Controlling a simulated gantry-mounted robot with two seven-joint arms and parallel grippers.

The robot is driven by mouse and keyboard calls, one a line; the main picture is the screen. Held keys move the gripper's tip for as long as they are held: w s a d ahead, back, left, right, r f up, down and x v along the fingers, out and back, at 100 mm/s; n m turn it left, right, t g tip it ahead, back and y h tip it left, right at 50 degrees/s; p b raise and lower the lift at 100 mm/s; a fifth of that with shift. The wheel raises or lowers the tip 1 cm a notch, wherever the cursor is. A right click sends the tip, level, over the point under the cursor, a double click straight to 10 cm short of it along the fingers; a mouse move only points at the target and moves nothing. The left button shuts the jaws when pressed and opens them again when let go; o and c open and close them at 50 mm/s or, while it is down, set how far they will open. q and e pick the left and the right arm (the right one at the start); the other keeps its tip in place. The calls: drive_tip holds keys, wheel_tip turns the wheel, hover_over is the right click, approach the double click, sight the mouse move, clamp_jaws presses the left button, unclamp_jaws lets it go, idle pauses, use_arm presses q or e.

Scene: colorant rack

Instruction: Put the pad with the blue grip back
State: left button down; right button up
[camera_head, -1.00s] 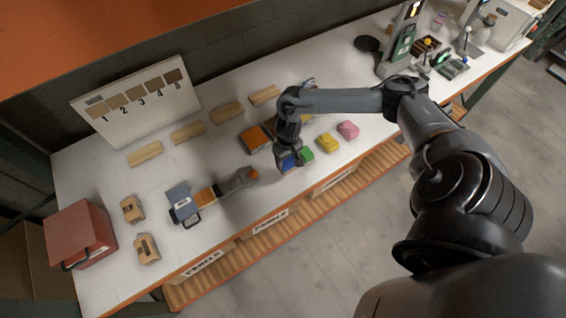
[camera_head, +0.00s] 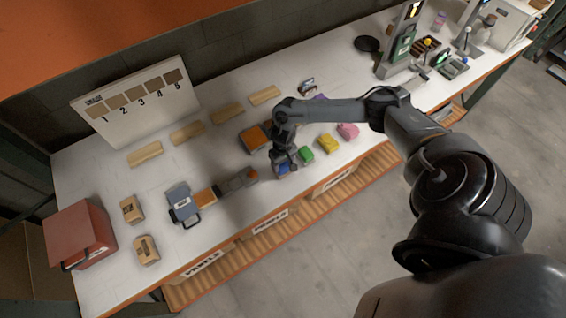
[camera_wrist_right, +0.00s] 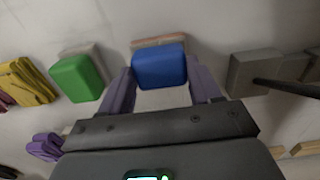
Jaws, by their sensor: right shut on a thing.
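The pad with the blue grip (camera_head: 284,169) is in my right gripper (camera_head: 282,160), low at the left end of a row of coloured pads. In the right wrist view the blue grip (camera_wrist_right: 159,66) sits between the two fingers of my right gripper (camera_wrist_right: 160,84), which are shut on it. A reddish-tan edge shows just beyond the blue grip. I cannot tell whether the pad touches the table. The green-grip pad (camera_head: 306,154) lies beside it to the right; it also shows in the right wrist view (camera_wrist_right: 79,77). My left gripper is not in view.
A yellow-grip pad (camera_head: 328,142) and a pink one (camera_head: 348,131) continue the row. A grey-and-orange tool (camera_head: 238,181) lies to the left. An orange-topped block (camera_head: 254,138) is behind the gripper. The numbered board (camera_head: 137,101) stands at the back left.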

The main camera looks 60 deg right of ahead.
sight(283, 165)
drive_tip(key=shift+f, duration=0.1)
drive_tip(key=o, duration=0.9)
drive_tip(key=shift+r, duration=6.1)
